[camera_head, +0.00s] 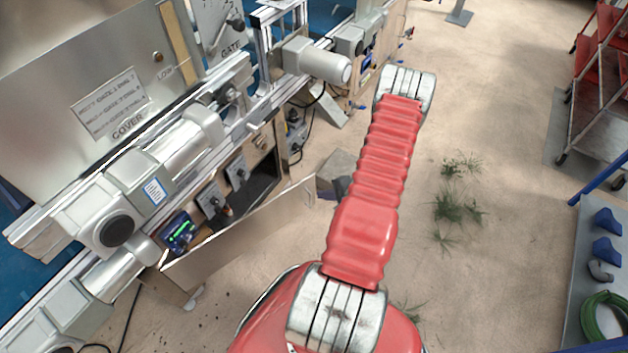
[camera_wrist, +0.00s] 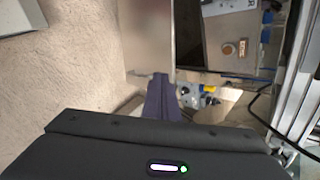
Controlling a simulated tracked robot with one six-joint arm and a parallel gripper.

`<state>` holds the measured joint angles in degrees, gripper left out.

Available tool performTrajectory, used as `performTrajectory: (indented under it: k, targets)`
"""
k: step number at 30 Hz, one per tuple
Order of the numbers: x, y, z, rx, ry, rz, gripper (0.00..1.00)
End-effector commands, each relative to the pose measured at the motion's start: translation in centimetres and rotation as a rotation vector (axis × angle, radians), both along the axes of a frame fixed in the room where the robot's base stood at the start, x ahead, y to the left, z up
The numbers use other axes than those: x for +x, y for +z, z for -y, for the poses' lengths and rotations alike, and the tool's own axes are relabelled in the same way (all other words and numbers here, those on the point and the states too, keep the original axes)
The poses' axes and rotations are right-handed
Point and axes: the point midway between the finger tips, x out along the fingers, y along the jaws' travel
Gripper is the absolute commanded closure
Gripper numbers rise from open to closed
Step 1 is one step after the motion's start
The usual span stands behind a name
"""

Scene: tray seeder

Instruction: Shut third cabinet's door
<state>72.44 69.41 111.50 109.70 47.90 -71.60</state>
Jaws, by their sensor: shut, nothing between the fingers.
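One cabinet door (camera_head: 245,236) under the machine stands open, swung out from an open compartment (camera_head: 262,187) with dark contents. I cannot read a number on it. My gripper (camera_head: 327,190) is at the door's far free end, partly hidden behind my red arm. In the wrist view, my gripper's dark purple fingers (camera_wrist: 161,80) are shut and empty. Their tips are close to the end edge of the pale door panel (camera_wrist: 146,38); whether they touch it I cannot tell. The compartment interior (camera_wrist: 225,45) shows to the right of the door.
The machine's metal cover (camera_head: 70,90) and motors overhang the cabinets on the left. Bare sandy floor with grass tufts (camera_head: 450,207) lies right of my arm. A red cart (camera_head: 600,80) and a grey table (camera_head: 575,290) with a green hose stand at the right.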

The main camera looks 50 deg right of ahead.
Motion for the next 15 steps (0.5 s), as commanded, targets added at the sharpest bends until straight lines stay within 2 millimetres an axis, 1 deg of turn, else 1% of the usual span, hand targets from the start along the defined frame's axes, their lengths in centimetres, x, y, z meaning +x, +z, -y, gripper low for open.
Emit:
performTrajectory:
  k: [1, 3, 6, 9, 15]
  targets:
    - [-0.3, -0.7, 1.3, -0.047, -0.019, -0.007, 1.0]
    - [-0.4, -1.0, 2.9, -0.119, -0.027, -0.016, 1.0]
    - [-0.6, -1.0, 4.2, -0.194, -0.015, -0.031, 1.0]
    - [-0.6, -1.0, 4.5, -0.236, 0.008, -0.038, 1.0]
    - [-0.6, -1.0, 4.6, -0.249, 0.02, -0.041, 1.0]
